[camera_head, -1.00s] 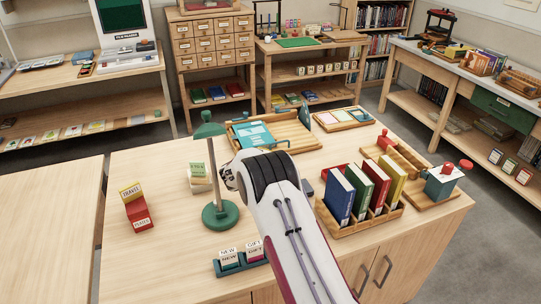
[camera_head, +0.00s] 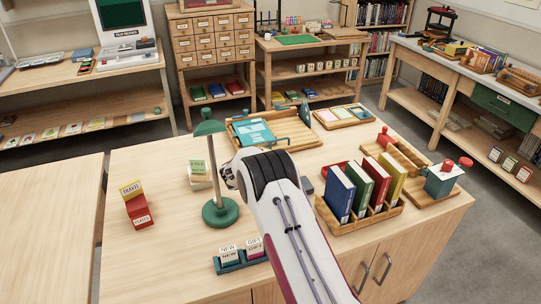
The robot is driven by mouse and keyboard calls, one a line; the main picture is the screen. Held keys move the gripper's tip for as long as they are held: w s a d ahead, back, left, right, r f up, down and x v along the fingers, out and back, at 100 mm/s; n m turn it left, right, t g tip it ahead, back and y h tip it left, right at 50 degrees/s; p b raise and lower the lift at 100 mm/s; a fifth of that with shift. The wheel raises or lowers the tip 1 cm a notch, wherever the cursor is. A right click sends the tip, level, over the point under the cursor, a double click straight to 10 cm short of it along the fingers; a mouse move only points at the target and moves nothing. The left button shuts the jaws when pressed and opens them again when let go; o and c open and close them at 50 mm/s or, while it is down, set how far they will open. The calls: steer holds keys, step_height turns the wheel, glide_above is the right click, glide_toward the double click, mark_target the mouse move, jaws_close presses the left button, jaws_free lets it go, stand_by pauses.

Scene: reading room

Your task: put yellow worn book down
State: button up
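My arm reaches in from the bottom of the picture to the middle of the table. My gripper's fingers are hidden behind the arm's dark wrist part, so I cannot see whether they hold anything.
A green lamp (camera_head: 220,212) stands close left of my arm. Red and yellow label blocks (camera_head: 137,207), a green label holder (camera_head: 241,261) and a wooden tray with a blue item (camera_head: 255,132) are also on the table (camera_head: 165,255). The front left is clear.

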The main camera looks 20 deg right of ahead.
steer(key=shift+f, duration=0.25)
steer(key=o, duration=1.3)
steer(key=shift+r, duration=5.05)
